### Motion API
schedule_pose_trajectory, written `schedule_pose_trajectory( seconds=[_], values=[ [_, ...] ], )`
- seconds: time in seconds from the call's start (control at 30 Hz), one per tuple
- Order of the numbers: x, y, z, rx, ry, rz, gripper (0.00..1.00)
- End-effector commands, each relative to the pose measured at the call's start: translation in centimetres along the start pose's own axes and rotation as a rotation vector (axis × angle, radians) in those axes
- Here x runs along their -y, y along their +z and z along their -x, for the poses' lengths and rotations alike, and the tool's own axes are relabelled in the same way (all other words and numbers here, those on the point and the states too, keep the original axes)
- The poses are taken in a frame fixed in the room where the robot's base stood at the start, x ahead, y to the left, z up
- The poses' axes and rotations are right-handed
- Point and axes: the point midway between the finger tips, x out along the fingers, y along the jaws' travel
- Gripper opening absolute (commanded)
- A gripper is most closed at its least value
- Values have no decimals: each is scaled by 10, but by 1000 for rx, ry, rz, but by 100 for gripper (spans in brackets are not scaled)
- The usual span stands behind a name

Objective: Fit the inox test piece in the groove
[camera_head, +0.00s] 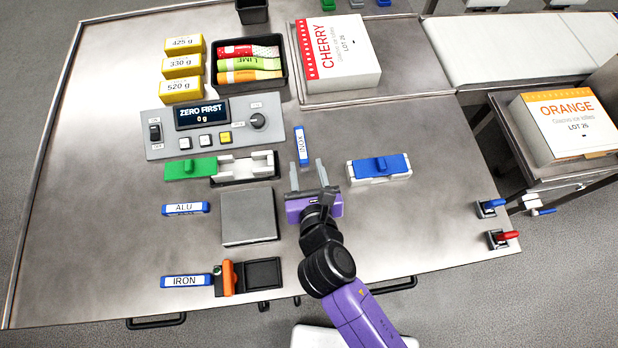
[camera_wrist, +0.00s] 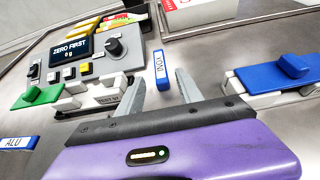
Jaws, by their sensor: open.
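The inox test piece (camera_head: 302,146) is a blue bar with a white INOX label, lying lengthwise away from me on the steel table. It also shows in the wrist view (camera_wrist: 162,72). My gripper (camera_head: 307,170) is open and empty, with its two fingers on the near side of the bar, one towards each side. In the wrist view the finger gap (camera_wrist: 161,85) lines up with the bar, which appears just beyond the tips. A white slotted holder (camera_head: 247,168) on a black base stands left of my gripper; its slot looks empty. I cannot tell whether this is the groove.
A green block (camera_head: 190,168) adjoins the holder. A blue-topped white block (camera_head: 379,168) stands to the right. ALU (camera_head: 185,208) and IRON (camera_head: 186,281) bars lie left. The scale panel (camera_head: 215,127) and cherry box (camera_head: 338,60) are behind. Table right of my gripper is mostly clear.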

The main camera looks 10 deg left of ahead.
Motion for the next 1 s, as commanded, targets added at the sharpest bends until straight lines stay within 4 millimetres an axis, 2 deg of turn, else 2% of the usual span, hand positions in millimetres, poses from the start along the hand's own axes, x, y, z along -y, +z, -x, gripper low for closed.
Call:
schedule_pose_trajectory(
  seconds=[0.1,0.23,0.67,0.77,0.83,1.0],
  values=[
    [0,-1,21,-1,1,-1,43],
    [0,0,34,0,1,0,43],
    [5,-4,44,-4,0,-31,43],
    [22,-15,54,-16,0,-161,43],
    [40,-28,70,-27,0,-326,43],
    [83,-54,123,-42,-8,-861,43]
  ],
)
